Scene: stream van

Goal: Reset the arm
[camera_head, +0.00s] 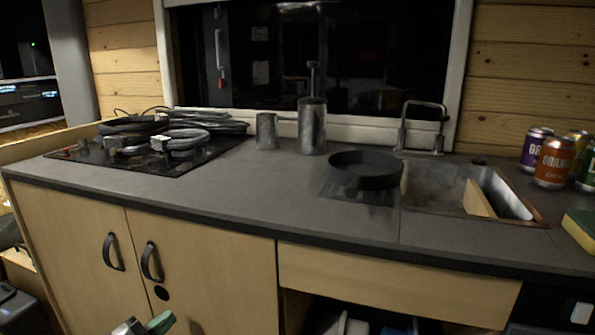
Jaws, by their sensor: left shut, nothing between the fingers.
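My left gripper (145,325) shows only in part at the bottom edge, low in front of the cabinet doors. Its grey and green tip is cut off by the frame. It is shut and empty, below the countertop and apart from everything on it. My right gripper is not in view.
The dark countertop (240,200) holds a stove (140,158) with coiled cables at left. A metal cup (312,125), a black pan (365,170), a sink (440,188) and several cans (553,163) stand farther right. Cabinet handles (150,262) stick out near the gripper.

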